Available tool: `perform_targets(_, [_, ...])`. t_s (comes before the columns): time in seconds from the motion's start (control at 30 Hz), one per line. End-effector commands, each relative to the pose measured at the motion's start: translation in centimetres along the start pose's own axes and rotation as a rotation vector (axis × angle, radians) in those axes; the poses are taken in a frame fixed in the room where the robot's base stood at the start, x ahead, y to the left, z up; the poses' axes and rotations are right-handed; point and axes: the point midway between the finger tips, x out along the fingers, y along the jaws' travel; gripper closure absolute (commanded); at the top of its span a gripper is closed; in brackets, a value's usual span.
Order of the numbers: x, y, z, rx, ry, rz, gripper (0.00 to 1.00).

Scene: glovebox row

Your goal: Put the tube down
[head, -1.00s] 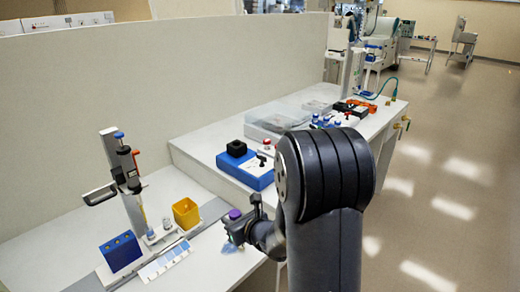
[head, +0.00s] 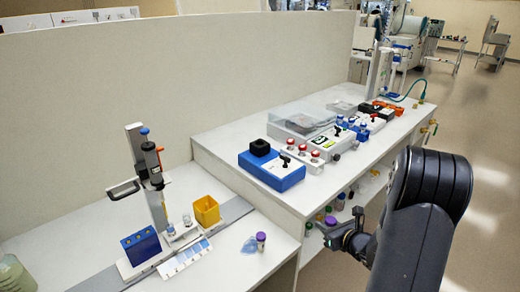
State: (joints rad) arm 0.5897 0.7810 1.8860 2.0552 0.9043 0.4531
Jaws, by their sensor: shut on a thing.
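My gripper (head: 332,236) is shut on a tube with a purple cap (head: 331,221). Only the cap shows above the jaws; the tube's body is hidden or too small to make out. In the head view the gripper is at the right of centre, in front of the raised bench's near side. A second purple-capped tube (head: 261,239) stands on the lower bench (head: 225,268), left of my gripper and apart from it. A blue rack (head: 141,246) with several holes stands further left on the lower bench.
A pipette stand (head: 150,175), yellow bin (head: 206,210), colour strip (head: 186,257) and crumpled blue item (head: 249,245) are on the lower bench. The raised bench holds a blue box (head: 275,172) and red-capped bottles (head: 302,150). Coloured caps show on a shelf below. Floor is open at right.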

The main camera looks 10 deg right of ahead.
Motion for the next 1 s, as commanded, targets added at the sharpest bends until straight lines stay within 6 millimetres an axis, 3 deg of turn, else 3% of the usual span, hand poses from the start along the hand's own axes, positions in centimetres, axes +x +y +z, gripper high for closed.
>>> perform_targets(0.17, [0.4, 1.3, 1.0, -0.007, -0.002, 0.005, 0.97])
perform_targets(0.43, [1.4, 8.4, 5.2, -0.023, -0.006, 0.019, 0.97])
perform_targets(0.63, [1.1, 13.0, 7.1, -0.02, -0.004, 0.032, 0.97])
perform_targets(0.8, [0.9, 14.6, 7.6, -0.015, -0.001, 0.035, 0.97])
perform_targets(1.0, [0.8, 14.8, 7.7, -0.014, 0.0, 0.035, 0.97])
